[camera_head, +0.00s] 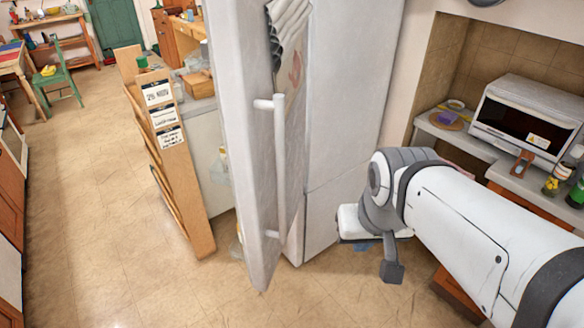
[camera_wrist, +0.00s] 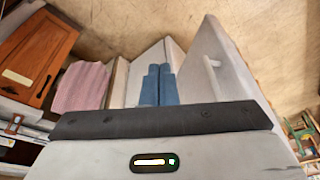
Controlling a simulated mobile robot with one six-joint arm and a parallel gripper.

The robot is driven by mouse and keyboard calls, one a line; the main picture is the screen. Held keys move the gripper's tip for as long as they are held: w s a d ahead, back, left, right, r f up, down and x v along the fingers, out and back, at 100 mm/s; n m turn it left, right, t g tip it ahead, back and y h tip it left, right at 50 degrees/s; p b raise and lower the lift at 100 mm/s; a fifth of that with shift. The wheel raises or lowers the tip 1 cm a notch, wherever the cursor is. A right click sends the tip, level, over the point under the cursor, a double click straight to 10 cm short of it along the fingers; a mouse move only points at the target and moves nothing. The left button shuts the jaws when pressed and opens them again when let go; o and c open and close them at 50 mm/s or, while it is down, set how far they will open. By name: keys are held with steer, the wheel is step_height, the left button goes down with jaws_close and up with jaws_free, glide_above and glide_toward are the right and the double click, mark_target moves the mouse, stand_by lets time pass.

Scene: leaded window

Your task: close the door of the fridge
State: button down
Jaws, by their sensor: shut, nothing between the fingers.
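The fridge (camera_head: 347,105) is a tall pale grey cabinet in the middle of the head view. Its door (camera_head: 245,120) stands open, jutting toward the camera and seen at a steep angle. The long vertical handle (camera_head: 280,170) is on the door's face. The door (camera_wrist: 228,70) and handle (camera_wrist: 212,72) also show right of centre in the wrist view. My gripper (camera_head: 366,246) is low, right of the door and apart from the handle, mostly hidden by my arm in the head view. Its blue fingers (camera_wrist: 158,85) are together and empty in the wrist view.
A wooden rack (camera_head: 175,165) with labels stands left of the door. A counter with a toaster oven (camera_head: 528,115) and bottles is at the right. A pink cloth (camera_wrist: 82,86) hangs beside an orange cabinet (camera_wrist: 38,55). The floor (camera_head: 90,220) at left is clear.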

steer(key=w+f+m+y+p, duration=0.1)
steer(key=w+m+y+p, duration=0.2)
steer(key=w+m+y, duration=1.05)
steer(key=w+a+f+m+h+p, duration=0.2)
steer(key=w+a+f+m+h, duration=0.3)
steer(key=w+a+f+m, duration=0.1)
steer(key=shift+w+a+f+m, duration=0.2)
steer(key=shift+a+f+m, duration=0.65)
steer(key=shift+a, duration=0.9)
steer(key=shift+r, duration=0.2)
